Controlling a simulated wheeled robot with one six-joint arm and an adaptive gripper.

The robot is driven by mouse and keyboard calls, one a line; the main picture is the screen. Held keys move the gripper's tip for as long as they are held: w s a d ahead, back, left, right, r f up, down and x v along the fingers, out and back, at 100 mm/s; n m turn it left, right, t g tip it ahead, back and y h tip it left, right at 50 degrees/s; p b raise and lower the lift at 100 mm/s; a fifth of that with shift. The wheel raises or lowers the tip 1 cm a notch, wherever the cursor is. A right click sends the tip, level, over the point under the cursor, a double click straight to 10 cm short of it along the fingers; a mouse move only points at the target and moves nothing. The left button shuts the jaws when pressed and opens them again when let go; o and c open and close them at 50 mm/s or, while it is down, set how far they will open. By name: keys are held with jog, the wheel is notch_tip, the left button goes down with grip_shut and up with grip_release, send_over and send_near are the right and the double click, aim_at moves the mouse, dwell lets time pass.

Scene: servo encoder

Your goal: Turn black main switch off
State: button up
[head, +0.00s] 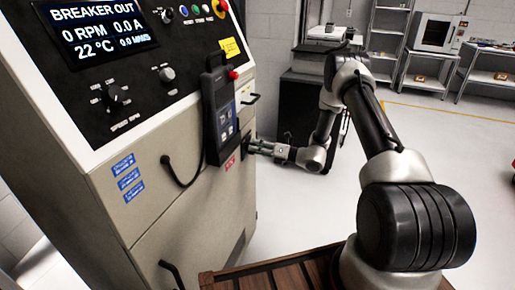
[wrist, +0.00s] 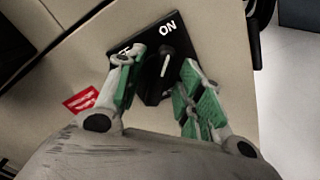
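The black main switch (wrist: 166,50) is a rotary knob with a white pointer line on a black plate, seen in the wrist view. The pointer leans towards the white ON label at the plate's top; the label at the left is partly covered by a finger. My gripper (wrist: 163,60) has its green-padded fingers open on both sides of the knob, with dark gaps showing between. Whether a pad touches the knob cannot be told. In the head view my gripper (head: 252,147) is at the cabinet's right-hand face, and the switch is mostly hidden there.
The cabinet's display (head: 98,30) reads BREAKER OUT, 0 RPM, 0.0 A. A handheld pendant (head: 218,110) with a hanging cable is beside my gripper. A red label (wrist: 80,100) lies left of the switch plate. Open floor (head: 440,130) lies to the right.

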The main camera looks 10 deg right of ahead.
grip_shut()
jog(key=shift+n, duration=0.4)
jog(key=n, duration=1.6)
jog(key=shift+s+a+n, duration=0.1)
jog(key=shift+s+n, duration=0.15)
jog(key=shift+n, duration=0.15)
jog(key=shift+f+n, duration=0.1)
jog(key=shift+n, duration=0.2)
